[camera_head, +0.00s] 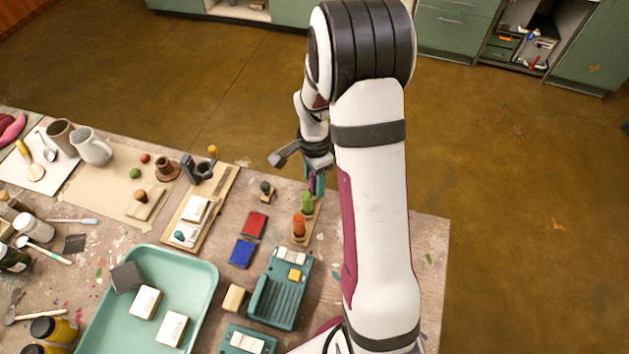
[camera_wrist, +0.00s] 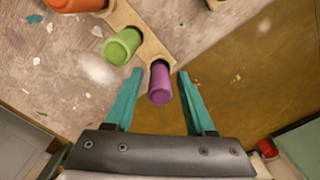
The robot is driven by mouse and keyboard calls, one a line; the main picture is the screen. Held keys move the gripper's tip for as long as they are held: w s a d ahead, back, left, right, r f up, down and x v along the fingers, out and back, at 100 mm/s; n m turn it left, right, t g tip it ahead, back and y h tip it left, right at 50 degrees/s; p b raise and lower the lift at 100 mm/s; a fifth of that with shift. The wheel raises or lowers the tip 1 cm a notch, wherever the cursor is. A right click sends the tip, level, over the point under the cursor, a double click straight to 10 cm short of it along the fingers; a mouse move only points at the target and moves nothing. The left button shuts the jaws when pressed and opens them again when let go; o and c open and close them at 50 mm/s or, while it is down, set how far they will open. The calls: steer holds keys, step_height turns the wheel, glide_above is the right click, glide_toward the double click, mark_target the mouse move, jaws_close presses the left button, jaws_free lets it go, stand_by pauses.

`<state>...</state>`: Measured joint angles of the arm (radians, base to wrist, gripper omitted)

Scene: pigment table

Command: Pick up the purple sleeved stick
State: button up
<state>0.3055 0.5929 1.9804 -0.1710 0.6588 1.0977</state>
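The purple sleeved stick (camera_wrist: 160,84) stands in the end hole of a wooden rack (camera_wrist: 155,45), beside a green stick (camera_wrist: 122,46) and an orange stick (camera_wrist: 75,3). My gripper (camera_wrist: 160,74) is open. Its two teal fingers lie on either side of the purple stick in the wrist view, with a visible gap on both sides. In the head view my gripper (camera_head: 317,183) is at the far end of the rack (camera_head: 313,213); the purple stick is mostly hidden there by the fingers. The green stick (camera_head: 307,202) and orange stick (camera_head: 299,226) show nearer the camera.
A dark-topped stamp (camera_head: 266,189) stands left of the rack. Red (camera_head: 254,224) and blue (camera_head: 242,253) blocks and a teal ridged tray (camera_head: 281,316) lie nearer the camera. The table's far edge is close to the gripper, with open floor (camera_head: 500,200) beyond.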

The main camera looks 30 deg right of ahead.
jaws_close()
steer(key=shift+r, duration=0.15)
